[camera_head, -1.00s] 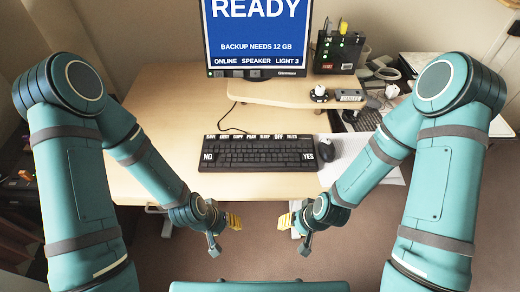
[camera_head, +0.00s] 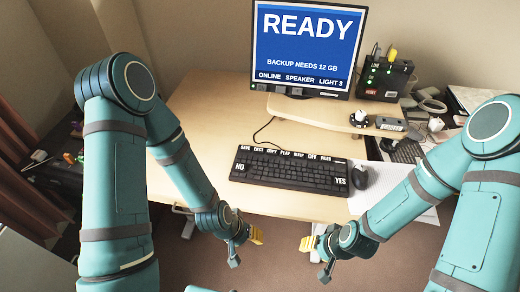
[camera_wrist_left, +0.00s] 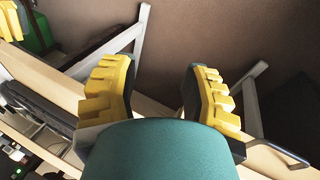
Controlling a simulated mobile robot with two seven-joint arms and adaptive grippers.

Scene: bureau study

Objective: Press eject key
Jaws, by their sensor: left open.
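The black keyboard (camera_head: 289,173) lies on the desk in the head view, with white-labelled keys along its back row. The eject key (camera_head: 258,149) appears second from the left in that row; its small label is hard to read. My left gripper (camera_head: 257,236) is open and empty, in front of the desk edge and below the keyboard, well apart from it. Its yellow fingers show spread in the left wrist view (camera_wrist_left: 163,70). My right gripper (camera_head: 307,243) is also in front of the desk, apart from the keyboard; its jaw opening is unclear.
The monitor (camera_head: 308,45) reads READY and BACKUP NEEDS 12 GB. A raised shelf (camera_head: 310,112) stands behind the keyboard. A mouse (camera_head: 359,178) lies to its right and a dark box with lights (camera_head: 385,78) stands at the back. The desk (camera_head: 200,110) is clear left of the keyboard.

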